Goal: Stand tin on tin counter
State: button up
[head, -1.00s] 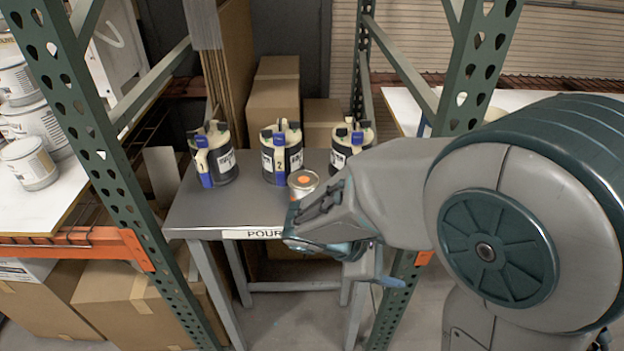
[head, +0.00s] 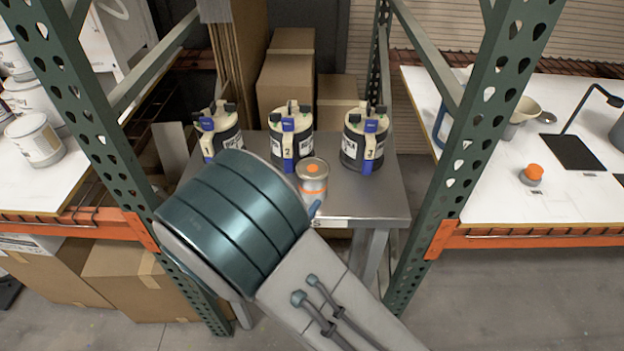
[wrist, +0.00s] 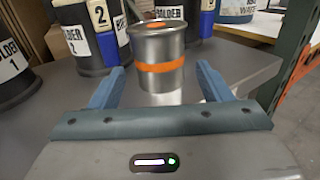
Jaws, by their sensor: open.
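A small metal tin (head: 313,183) with an orange band and an orange spot on its lid stands upright on the grey table, close in front of the holders. In the wrist view the tin (wrist: 158,50) shows between the two blue fingers of my gripper (wrist: 157,84). The fingers are apart, with a gap on each side of the tin. In the head view my arm hides most of the gripper.
Holders 1 (head: 219,138), 2 (head: 291,150) and 3 (head: 362,150) stand behind the tin on the grey table (head: 385,200). Green rack posts (head: 470,120) flank it. The right counter holds an orange-capped item (head: 533,174) and a black pad (head: 574,152).

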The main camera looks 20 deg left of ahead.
jog(key=p+x, duration=0.2)
jog(key=x, duration=0.6)
jog(key=shift+w, duration=0.1)
jog(key=shift+a+r, duration=0.1)
jog(key=c, duration=0.9)
jog(key=shift+r, duration=0.2)
